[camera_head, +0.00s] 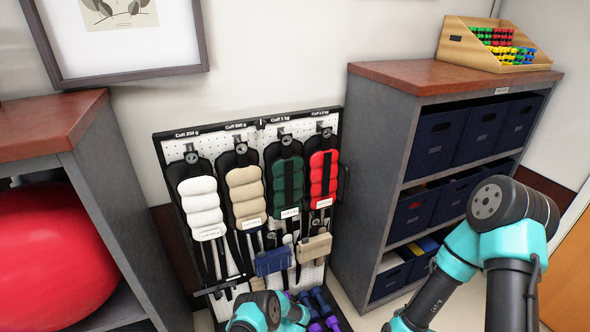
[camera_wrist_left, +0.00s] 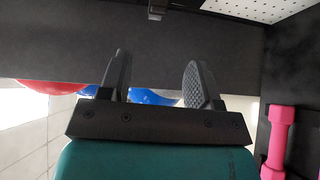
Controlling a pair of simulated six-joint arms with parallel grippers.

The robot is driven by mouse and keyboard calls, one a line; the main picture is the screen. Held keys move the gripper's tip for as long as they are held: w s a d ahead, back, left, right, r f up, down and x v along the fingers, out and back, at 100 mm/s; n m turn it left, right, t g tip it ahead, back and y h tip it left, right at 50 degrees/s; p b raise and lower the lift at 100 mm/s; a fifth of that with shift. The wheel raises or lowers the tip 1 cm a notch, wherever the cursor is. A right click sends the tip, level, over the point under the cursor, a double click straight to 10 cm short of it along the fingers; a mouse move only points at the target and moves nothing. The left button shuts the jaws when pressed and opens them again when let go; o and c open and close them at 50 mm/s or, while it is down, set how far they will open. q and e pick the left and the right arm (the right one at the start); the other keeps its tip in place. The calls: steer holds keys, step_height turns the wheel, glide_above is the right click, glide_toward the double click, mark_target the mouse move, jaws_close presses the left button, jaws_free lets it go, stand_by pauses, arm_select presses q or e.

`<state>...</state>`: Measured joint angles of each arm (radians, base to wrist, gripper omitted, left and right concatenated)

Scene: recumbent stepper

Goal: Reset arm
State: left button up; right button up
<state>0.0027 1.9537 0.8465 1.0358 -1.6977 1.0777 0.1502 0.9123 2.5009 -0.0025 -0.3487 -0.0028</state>
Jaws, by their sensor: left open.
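My left gripper (camera_wrist_left: 157,78) shows in the left wrist view with its two dark fingers apart and nothing between them. A dark grey panel fills the view beyond the fingertips. In the head view only a teal and black part of my left arm shows at the bottom centre; its gripper is out of that view. My right arm shows at the lower right as teal and black links, bent at a joint. Its gripper is not visible. No recumbent stepper shows in either view.
A rack (camera_head: 158,150) holds white, tan, green and red cuffs, with purple dumbbells (camera_head: 318,312) low on it. A shelf unit (camera_head: 362,140) with dark bins stands right; a shelf with a red ball (camera_head: 50,255) stands left. A pink dumbbell (camera_wrist_left: 278,140) is beside my left gripper.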

arm_select(q)
step_height(320, 180, up, 8)
steer(key=a+r+m+t+h, duration=0.1)
steer(key=a+m+t+h, duration=0.15)
steer(key=m+h, duration=1.15)
steer(key=s+r+m+g+h, duration=0.3)
steer(key=s+r+m, duration=0.4)
steer(key=s, duration=0.6)
steer(key=s+d+r+m+g+h, duration=0.1)
steer(key=s+r+m+g, duration=0.5)
steer(key=s, duration=0.7)
steer(key=shift+s+r+m+h, duration=0.35)
steer(key=shift+r+m+h, duration=0.45)
steer(key=shift+m+h, duration=0.1)
steer(key=shift+a+g, duration=0.1)
steer(key=shift+g, duration=0.15)
